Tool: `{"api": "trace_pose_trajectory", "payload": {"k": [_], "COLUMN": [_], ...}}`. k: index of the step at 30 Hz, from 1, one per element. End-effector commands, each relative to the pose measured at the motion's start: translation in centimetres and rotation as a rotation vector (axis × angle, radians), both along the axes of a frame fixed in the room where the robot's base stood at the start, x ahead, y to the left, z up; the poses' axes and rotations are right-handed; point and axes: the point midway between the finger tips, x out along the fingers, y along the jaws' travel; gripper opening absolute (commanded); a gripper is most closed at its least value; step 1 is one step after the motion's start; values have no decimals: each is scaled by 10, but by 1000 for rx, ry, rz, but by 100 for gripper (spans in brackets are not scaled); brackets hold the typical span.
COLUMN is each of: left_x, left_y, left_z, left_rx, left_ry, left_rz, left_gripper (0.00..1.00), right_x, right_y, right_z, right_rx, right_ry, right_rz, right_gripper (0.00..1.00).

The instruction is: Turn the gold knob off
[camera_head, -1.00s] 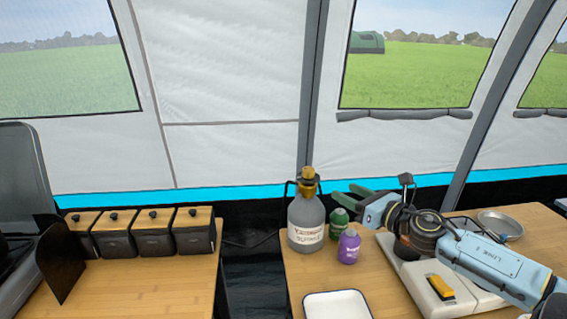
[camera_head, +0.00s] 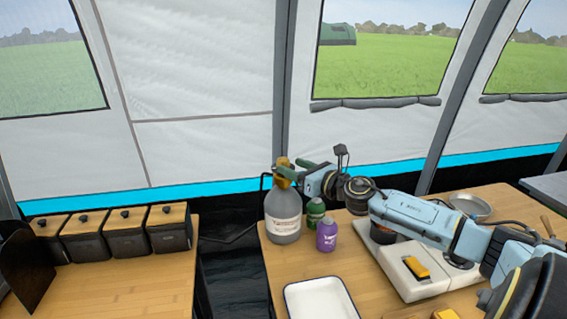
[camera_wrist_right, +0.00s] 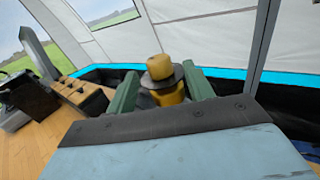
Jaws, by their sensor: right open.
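A grey jug (camera_head: 283,215) with a white label and a gold top (camera_head: 281,162) stands at the back left of the right table. My right gripper (camera_head: 291,168) reaches in from the right at the height of this top. In the right wrist view the gold top (camera_wrist_right: 159,67), with a dark disc around it, shows between the two green fingers, which are open. I cannot tell whether either finger touches it. A yellow-gold knob (camera_head: 416,267) sits on the front of a white cooker (camera_head: 400,278), below my right arm. My left gripper is not in view.
A green bottle (camera_head: 315,211) and a purple bottle (camera_head: 326,235) stand close beside the jug. A white tray (camera_head: 318,298) lies in front. A metal pan (camera_head: 470,206) is at the back right. A gap separates the two tables.

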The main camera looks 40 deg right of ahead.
Motion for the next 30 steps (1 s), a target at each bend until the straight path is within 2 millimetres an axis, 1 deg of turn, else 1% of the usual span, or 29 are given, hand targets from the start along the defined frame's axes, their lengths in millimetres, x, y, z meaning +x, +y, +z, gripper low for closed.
{"api": "trace_pose_trajectory", "payload": {"k": [1,6,12,18,26,27,30], "left_x": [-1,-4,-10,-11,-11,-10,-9], "left_y": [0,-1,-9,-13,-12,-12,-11], "left_z": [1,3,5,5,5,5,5], "left_rx": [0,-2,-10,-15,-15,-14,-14], "left_ry": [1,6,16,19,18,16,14], "left_rz": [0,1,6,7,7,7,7], "left_gripper": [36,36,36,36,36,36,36], "right_x": [6,22,37,44,44,44,44], "right_y": [0,2,3,4,4,4,4], "right_z": [2,2,1,1,0,0,0], "right_rx": [1,1,0,0,0,0,0], "right_ry": [-3,-3,-1,0,1,1,0], "right_rz": [-1,-1,0,1,1,1,1], "right_gripper": [52,52,52,52,52,50,36]}}
